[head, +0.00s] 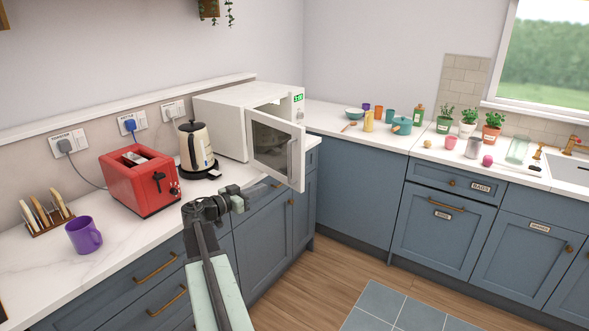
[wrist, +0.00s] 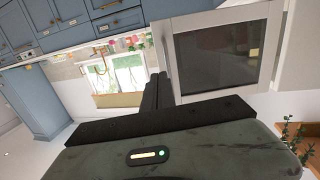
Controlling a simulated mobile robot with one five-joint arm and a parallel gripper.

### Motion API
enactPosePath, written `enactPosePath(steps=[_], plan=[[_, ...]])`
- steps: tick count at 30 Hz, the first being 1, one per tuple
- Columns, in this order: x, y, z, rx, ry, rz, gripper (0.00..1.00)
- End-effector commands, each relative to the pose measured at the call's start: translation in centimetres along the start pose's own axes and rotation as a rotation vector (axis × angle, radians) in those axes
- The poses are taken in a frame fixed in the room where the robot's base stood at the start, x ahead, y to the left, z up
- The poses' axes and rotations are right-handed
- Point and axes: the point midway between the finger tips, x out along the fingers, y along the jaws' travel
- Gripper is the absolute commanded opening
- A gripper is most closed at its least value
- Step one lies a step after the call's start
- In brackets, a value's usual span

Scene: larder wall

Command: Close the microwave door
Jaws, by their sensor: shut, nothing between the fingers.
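The white microwave (head: 225,118) stands on the counter near the corner. Its door (head: 268,146) is swung open toward the room, with a dark window and a grey upright handle (head: 291,158) near its free edge. In the wrist view, the door (wrist: 222,58) fills the upper right, turned on its side. My gripper (head: 272,187) is by the door's lower edge in the head view. Its dark fingers (wrist: 158,80) are shut and empty, close beside the handle edge of the door in the wrist view. I cannot tell whether they touch it.
A kettle (head: 196,148), a red toaster (head: 140,180), a purple mug (head: 84,235) and a toast rack (head: 45,212) stand on the left counter. Pots, plants and small items line the right counter.

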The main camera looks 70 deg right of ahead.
Motion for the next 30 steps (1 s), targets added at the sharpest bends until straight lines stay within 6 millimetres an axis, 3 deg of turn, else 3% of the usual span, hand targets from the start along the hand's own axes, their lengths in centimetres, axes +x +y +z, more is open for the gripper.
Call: enactPosePath(steps=[3, 11, 24, 30], plan=[[1.9, 0.8, -1.6, 0.041, 0.057, 0.019, 0.00], [3.5, 0.8, -1.7, 0.045, 0.061, 0.021, 0.00], [12.7, 0.9, -2.2, 0.043, 0.059, 0.020, 0.00], [15.2, 0.9, -2.4, 0.043, 0.059, 0.018, 0.00]])
